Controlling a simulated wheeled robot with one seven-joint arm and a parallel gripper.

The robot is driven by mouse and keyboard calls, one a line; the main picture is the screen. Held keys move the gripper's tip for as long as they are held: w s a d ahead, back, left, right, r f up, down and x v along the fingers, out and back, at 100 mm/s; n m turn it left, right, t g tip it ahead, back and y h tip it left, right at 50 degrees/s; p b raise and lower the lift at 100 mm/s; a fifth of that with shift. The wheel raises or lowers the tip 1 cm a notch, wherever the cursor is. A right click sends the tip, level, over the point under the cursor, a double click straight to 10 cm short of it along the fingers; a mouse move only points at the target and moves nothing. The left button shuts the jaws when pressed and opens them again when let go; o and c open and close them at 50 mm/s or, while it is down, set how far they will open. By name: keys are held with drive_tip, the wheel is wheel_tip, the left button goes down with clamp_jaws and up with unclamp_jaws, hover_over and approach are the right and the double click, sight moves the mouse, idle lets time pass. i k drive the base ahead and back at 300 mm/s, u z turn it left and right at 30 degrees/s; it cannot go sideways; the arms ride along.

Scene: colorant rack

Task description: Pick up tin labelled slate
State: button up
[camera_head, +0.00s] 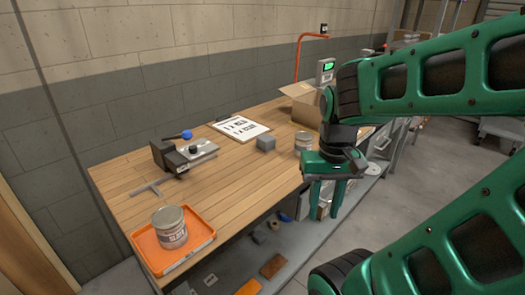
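A grey tin (169,228) stands upright on an orange tray (203,230) at the near left of the wooden bench. The dark lettering on its label seems to begin with "SL", but it is too small to read surely. Another grey tin (303,141) stands upright farther back on the bench, just behind my gripper; its label cannot be read. My gripper (325,212) points down at the bench's front right edge, well to the right of the tray. Its two green fingers are apart, and I see no tin held between them.
A clamp-like metal device (183,154), a T-shaped tool (148,189), a clipboard (241,128), a grey block (266,143) and an open cardboard box (303,104) are on the bench (228,185). Its middle front is clear. A lower shelf (235,266) holds several items.

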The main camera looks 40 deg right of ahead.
sight(304, 139)
drive_tip(key=u, duration=1.95)
drive_tip(key=k, duration=1.2)
drive_tip(key=z, duration=2.15)
drive_tip(key=i, duration=1)
drive_tip(key=z, duration=0.05)
